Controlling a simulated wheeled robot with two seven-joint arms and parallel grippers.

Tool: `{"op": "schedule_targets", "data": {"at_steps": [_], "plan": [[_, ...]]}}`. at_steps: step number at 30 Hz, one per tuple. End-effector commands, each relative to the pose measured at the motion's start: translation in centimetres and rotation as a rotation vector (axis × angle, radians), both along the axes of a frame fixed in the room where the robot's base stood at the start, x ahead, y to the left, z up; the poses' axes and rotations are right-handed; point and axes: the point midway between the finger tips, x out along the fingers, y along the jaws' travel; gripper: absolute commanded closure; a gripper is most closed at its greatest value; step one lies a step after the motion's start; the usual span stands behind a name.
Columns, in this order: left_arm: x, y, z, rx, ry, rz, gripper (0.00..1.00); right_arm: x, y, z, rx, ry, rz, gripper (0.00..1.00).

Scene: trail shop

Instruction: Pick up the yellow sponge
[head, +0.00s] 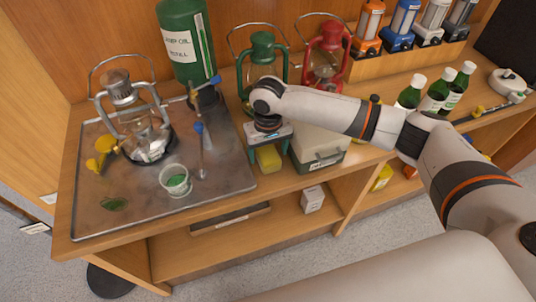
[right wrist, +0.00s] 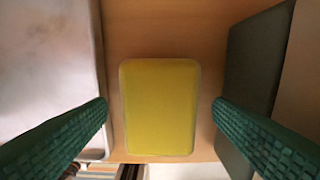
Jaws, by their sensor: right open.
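The yellow sponge (head: 268,158) lies on the wooden counter, between the metal tray and a grey-green case, close to the counter's front edge. My right gripper (head: 267,146) is above it, pointing down, and partly covers it in the head view. In the right wrist view the sponge (right wrist: 160,106) is centred between the two green ribbed fingers (right wrist: 161,112). The fingers are open, with a gap on each side of the sponge. My left gripper is not in view.
The metal tray (head: 232,180) with a silver lantern (head: 135,125) and a glass cup (head: 175,180) lies left of the sponge. The case (head: 318,160) stands close on its right. Behind are a green lantern (head: 262,55), a red lantern (head: 325,60) and a green canister (head: 187,40).

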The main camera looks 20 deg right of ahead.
Motion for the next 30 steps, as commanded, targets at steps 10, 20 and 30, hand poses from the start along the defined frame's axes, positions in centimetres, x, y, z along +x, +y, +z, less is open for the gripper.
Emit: {"op": "schedule_targets", "data": {"at_steps": [10, 20, 30], "plan": [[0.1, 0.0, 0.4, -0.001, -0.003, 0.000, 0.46, 0.0, 0.0, -1.9, 0.000, -0.001, 0.001, 0.25], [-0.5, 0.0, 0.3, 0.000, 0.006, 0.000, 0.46, 0.0, 0.0, -1.9, 0.000, -0.001, 0.001, 0.69], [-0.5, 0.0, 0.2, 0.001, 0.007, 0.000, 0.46, 0.1, 0.0, -1.3, 0.001, -0.003, 0.001, 0.73]]}}
